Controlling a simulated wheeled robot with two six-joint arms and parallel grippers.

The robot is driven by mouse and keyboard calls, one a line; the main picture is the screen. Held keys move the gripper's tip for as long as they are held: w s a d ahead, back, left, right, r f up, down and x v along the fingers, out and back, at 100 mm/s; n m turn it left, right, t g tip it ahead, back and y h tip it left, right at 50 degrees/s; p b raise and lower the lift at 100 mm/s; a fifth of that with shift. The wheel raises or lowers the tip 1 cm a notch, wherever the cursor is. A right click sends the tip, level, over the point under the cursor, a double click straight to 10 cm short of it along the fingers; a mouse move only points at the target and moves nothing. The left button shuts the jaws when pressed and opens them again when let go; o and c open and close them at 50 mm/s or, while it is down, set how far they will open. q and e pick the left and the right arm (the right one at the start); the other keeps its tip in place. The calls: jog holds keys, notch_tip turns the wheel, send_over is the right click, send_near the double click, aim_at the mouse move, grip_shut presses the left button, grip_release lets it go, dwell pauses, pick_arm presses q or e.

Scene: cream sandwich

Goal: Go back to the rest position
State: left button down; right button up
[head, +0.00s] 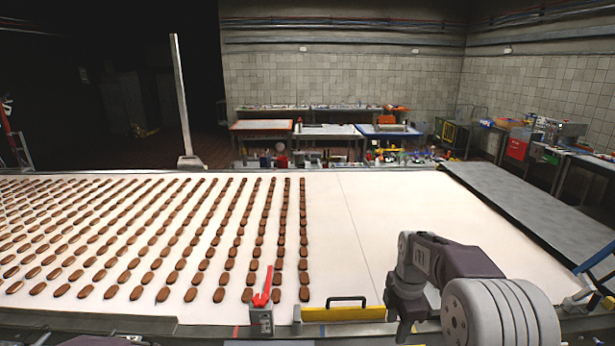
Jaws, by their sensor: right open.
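My right arm comes in at the lower right. Its gripper (403,322) points down at the near edge of the white belt, just right of a yellow bar with a black handle (345,312). It is open, and I see nothing held in it. I cannot tell whether it touches the bar. Only a dark piece of what may be my left arm shows at the bottom left edge; my left gripper is out of view.
Many rows of brown oval biscuits (150,240) cover the left of the white belt (370,215); its right part is bare. A grey box with a red lever (261,318) stands at the near edge. A grey metal plate (530,205) lies to the right.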

jog(key=s+a+f+m, duration=0.2)
jog(key=s+f+m, duration=0.2)
jog(key=s+m, duration=0.5)
jog(key=s+a+f+m, duration=0.3)
jog(key=s+f+m, duration=0.1)
jog(key=s+m, duration=0.6)
jog(key=shift+b, duration=0.35)
jog(key=shift+s, duration=0.15)
